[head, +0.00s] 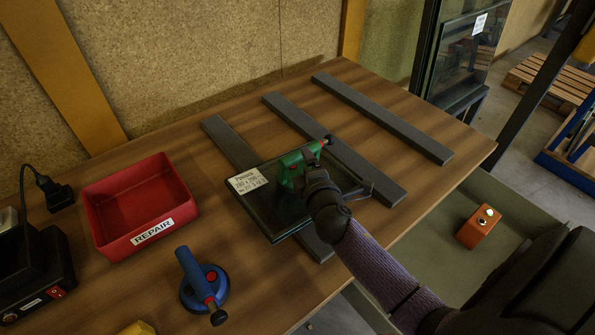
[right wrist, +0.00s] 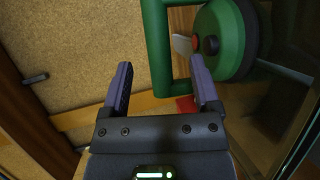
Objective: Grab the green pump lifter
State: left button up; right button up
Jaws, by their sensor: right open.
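The green pump lifter (head: 290,168) stands on a dark glass pane (head: 270,212) that lies across grey slats on the workbench. My right gripper (head: 318,172) is at the lifter and hides part of it. In the right wrist view, the gripper (right wrist: 160,80) is open, and the lifter's green handle (right wrist: 158,40) shows between and beyond its fingertips. The lifter's round green body (right wrist: 225,40) is to the right, past the right finger. I cannot tell whether a finger touches the handle. My left gripper is not in view.
A white label (head: 249,181) is on the pane. A red REPAIR bin (head: 112,190) and a blue lifter (head: 204,287) stand to its left. Bare bench lies between bin and slats.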

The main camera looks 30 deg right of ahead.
aim_at(302, 159)
jog(key=b+x, duration=0.1)
jog(key=x, duration=0.3)
jog(key=shift+w+f, duration=0.1)
jog(key=shift+w, duration=0.25)
jog(key=c, duration=1.1)
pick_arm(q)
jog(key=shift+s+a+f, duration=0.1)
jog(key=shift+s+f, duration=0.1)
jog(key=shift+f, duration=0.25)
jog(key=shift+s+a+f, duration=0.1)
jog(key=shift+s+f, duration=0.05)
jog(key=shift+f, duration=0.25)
pick_arm(e)
grip_shut()
